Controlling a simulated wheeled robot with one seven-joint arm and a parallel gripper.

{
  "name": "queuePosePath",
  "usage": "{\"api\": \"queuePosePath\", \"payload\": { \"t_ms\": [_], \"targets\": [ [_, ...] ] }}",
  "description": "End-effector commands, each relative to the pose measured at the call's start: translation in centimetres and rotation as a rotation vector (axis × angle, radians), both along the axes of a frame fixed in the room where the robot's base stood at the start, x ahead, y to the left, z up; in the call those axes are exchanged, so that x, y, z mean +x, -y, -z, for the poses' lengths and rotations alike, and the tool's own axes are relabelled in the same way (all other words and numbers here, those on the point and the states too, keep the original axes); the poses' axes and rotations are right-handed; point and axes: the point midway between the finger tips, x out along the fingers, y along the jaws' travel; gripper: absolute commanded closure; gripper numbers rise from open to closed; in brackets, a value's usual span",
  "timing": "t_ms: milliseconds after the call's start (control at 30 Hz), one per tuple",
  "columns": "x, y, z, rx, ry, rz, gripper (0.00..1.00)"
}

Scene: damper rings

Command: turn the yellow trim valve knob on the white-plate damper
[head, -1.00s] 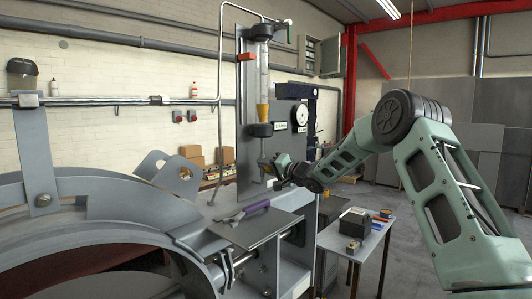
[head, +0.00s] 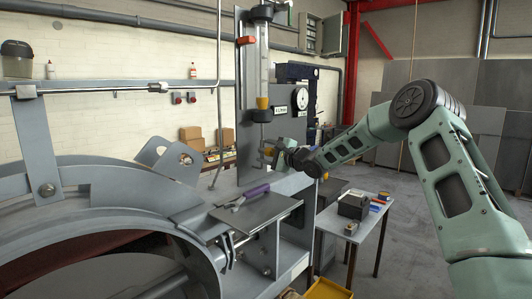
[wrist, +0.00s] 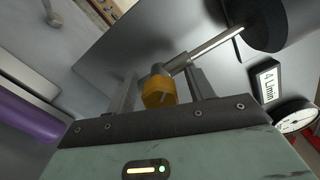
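The yellow knob (wrist: 158,92) shows near the middle of the wrist view, on a grey valve body with a metal stem running to a dark cylinder (wrist: 278,22). My gripper (wrist: 162,90) is open, with one finger on each side of the knob. Gaps show between knob and fingers; I see no contact. In the head view my gripper (head: 270,152) is at the upright grey panel (head: 243,150), below a clear tube with yellow inside (head: 262,70). A white label plate (wrist: 268,82) reading "4 L/min" is beside the valve. The knob is hard to make out in the head view.
A round white gauge (head: 301,98) is right of the tube. A large grey ring housing (head: 100,205) fills the left. A small table (head: 375,222) with boxes stands at right.

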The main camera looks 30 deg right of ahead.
Motion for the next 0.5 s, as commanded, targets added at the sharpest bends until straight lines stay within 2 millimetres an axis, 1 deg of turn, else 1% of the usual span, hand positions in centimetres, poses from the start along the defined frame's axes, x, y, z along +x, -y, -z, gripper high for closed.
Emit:
{"api": "queuePosePath", "payload": {
  "t_ms": [267,500],
  "targets": [
    [-0.11,0.01,-0.03,-0.001,0.001,-0.001,0.47],
    [-0.86,0.3,-0.1,-0.001,0.002,-0.001,0.47]
  ]
}}
